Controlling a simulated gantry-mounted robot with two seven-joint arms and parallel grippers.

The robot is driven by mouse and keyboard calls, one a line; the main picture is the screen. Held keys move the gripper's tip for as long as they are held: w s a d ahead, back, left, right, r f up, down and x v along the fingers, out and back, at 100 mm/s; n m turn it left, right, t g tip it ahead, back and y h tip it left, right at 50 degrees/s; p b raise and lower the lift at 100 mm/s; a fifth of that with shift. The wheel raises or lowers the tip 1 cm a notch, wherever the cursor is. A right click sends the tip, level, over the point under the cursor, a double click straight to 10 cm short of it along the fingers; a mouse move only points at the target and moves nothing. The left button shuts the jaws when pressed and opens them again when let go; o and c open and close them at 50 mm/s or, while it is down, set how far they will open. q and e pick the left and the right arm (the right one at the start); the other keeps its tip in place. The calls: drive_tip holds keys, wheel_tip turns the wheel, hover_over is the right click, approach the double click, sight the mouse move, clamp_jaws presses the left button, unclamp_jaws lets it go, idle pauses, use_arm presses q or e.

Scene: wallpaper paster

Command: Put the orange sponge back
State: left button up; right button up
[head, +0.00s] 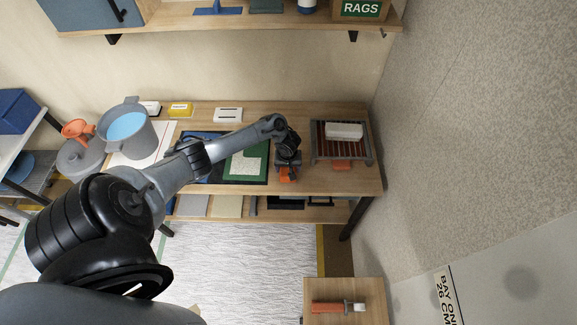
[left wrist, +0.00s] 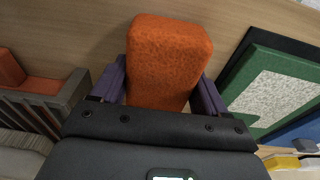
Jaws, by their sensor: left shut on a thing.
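The orange sponge (left wrist: 168,55) is between the purple fingers of my left gripper (head: 288,166), which is shut on it. In the head view the sponge (head: 285,177) shows only as a small orange patch below the gripper, near the front of the wooden workbench. I cannot tell whether it touches the bench top. To its right is a slatted rack (head: 318,153) with a white block (head: 344,130) on it. More orange (head: 342,165) shows at the rack's front edge. My right gripper is not in view.
A green board with a speckled white panel (head: 245,165) lies on a dark mat left of the gripper. A grey bucket of blue liquid (head: 126,128) stands at the bench's left. A wall rises close to the right. A small table with an orange-handled tool (head: 335,308) is in front.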

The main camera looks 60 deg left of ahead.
use_arm(q)
drive_tip(key=shift+f, duration=0.2)
drive_tip(key=o, duration=1.1)
